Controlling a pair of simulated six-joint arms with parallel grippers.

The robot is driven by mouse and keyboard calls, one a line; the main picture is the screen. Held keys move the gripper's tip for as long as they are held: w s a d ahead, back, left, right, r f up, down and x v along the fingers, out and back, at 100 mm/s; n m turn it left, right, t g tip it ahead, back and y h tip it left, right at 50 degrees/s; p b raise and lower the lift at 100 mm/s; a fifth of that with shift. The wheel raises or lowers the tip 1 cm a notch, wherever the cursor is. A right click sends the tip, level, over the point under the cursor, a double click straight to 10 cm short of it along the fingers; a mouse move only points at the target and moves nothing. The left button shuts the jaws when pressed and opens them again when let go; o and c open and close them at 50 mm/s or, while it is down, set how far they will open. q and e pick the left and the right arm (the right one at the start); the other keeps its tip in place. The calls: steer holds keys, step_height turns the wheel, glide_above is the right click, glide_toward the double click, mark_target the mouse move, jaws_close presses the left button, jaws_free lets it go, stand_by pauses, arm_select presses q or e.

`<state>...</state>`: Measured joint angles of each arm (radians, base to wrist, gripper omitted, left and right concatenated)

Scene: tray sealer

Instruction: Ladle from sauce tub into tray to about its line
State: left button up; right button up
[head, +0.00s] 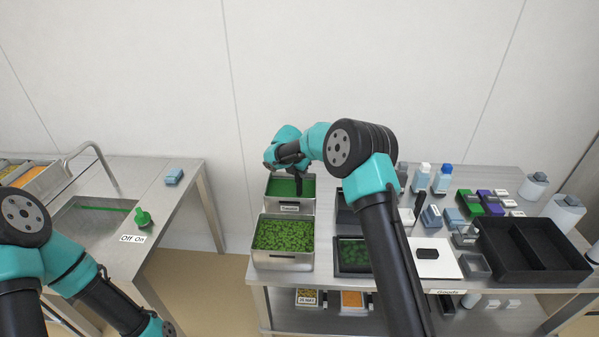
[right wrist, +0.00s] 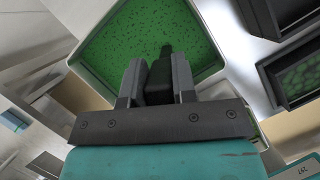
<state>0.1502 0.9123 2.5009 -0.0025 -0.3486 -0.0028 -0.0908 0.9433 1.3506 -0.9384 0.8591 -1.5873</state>
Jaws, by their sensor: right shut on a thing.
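The sauce tub (head: 291,209) is a steel pan of green sauce at the back left of the right-hand table. In the right wrist view the tub (right wrist: 82,62) lies just beyond my fingertips. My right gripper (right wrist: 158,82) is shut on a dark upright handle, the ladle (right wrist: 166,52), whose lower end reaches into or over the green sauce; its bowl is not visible. A black tray (head: 338,271) with green contents stands right of the front pan; it also shows in the right wrist view (right wrist: 262,66). Its fill line cannot be made out.
A steel pan of green pieces (head: 283,260) stands in front of the sauce tub. Another dark tray (head: 345,213) is partly hidden by my right arm. Bottles (head: 441,181), small boxes and a black divided bin (head: 530,250) crowd the right side.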

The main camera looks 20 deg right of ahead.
stand_by(0.6)
steer(key=shift+r, duration=5)
